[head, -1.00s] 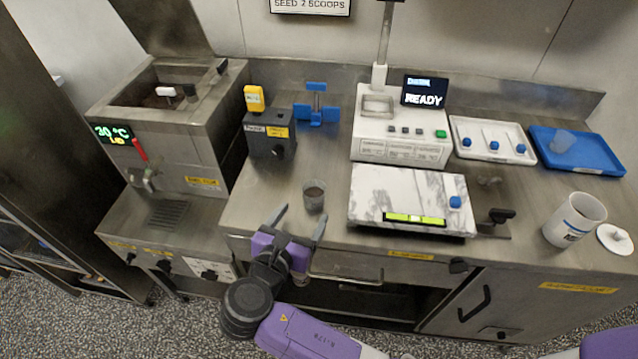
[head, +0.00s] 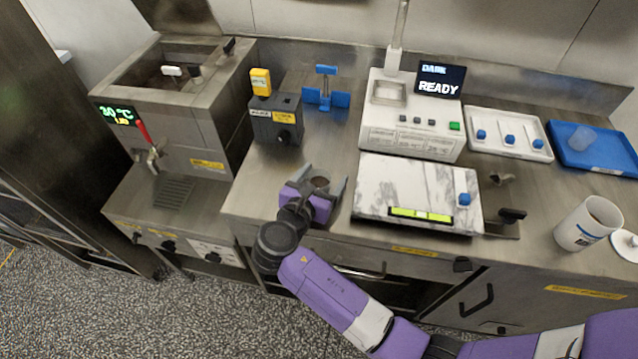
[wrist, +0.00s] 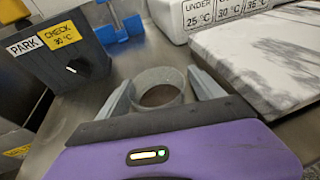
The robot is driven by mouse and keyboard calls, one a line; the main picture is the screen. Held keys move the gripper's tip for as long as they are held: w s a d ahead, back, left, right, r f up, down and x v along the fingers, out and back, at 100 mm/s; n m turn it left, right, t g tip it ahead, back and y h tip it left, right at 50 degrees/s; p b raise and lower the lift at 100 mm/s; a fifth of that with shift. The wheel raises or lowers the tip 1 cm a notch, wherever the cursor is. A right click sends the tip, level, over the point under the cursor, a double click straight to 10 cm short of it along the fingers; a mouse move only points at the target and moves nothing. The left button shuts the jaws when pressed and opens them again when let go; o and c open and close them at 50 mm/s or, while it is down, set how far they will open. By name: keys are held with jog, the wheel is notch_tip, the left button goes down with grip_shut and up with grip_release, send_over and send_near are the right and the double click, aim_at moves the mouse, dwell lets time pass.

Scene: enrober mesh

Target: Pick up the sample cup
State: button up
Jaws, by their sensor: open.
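The sample cup (head: 320,183) is a small clear cup with dark brown contents, standing on the steel counter. In the wrist view the cup (wrist: 160,88) shows its round rim between the two fingers. My gripper (head: 325,178) is open, with one finger on each side of the cup. In the wrist view my gripper (wrist: 158,85) shows grey fingers beside the cup, and I cannot tell whether either touches it. The cup's lower part is hidden behind the purple gripper body.
A marble slab (head: 385,185) lies close to the right of the cup. A dark grey box (head: 274,122) with a yellow device stands behind left. A tempering machine (head: 175,110) is at the left. A white jug (head: 588,224) and blue tray (head: 594,150) are at the right.

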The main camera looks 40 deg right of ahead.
jog(key=shift+d, duration=0.1)
jog(key=shift+c, duration=0.3)
jog(key=c, duration=1.4)
jog(key=shift+c, duration=0.2)
